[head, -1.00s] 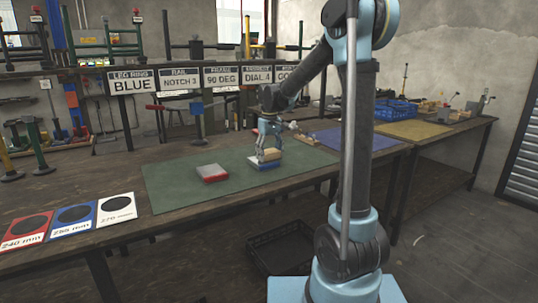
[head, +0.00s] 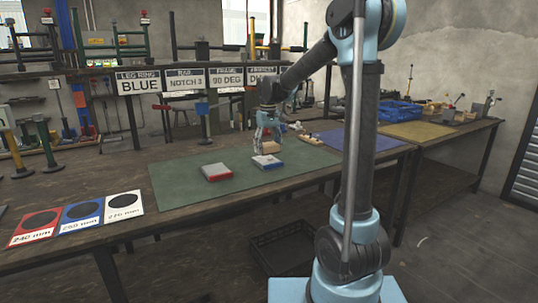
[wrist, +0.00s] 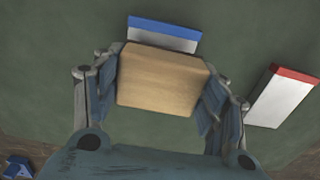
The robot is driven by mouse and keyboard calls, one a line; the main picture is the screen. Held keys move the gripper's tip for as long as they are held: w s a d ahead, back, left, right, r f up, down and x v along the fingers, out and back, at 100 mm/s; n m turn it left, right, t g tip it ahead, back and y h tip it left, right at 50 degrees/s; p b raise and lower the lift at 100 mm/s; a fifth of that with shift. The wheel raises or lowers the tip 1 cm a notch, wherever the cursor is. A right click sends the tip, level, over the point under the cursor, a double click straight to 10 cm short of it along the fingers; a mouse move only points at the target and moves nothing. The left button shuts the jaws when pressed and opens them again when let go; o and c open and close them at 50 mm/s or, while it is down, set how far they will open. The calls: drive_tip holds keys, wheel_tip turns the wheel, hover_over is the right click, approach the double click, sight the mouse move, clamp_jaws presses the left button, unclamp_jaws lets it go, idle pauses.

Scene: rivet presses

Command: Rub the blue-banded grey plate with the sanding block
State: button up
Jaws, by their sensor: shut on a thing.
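The blue-banded grey plate (head: 267,162) lies on the green mat, its blue band along the near side. In the wrist view the plate (wrist: 163,37) shows its blue band and a strip of grey; the rest is hidden behind the block. My gripper (head: 268,139) is shut on the tan sanding block (head: 271,147), which also fills the middle of the wrist view (wrist: 162,80) between the two fingers. The block is at or above the plate's far side. I cannot tell whether it touches the plate.
A red-banded grey plate (head: 217,171) lies to the left on the green mat (head: 180,187). Several circle-marked cards, one of them blue (head: 81,214), lie at the bench's left. A blue mat (head: 350,137) and a blue crate (head: 397,111) are to the right.

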sight(265, 146)
drive_tip(key=shift+r, duration=2.05)
drive_tip(key=shift+s+a+n, duration=0.15)
drive_tip(key=shift+s+a, duration=0.2)
drive_tip(key=shift+s, duration=0.25)
drive_tip(key=shift+s+a+n, duration=0.15)
drive_tip(key=shift+s+a, duration=0.2)
drive_tip(key=shift+s, duration=0.4)
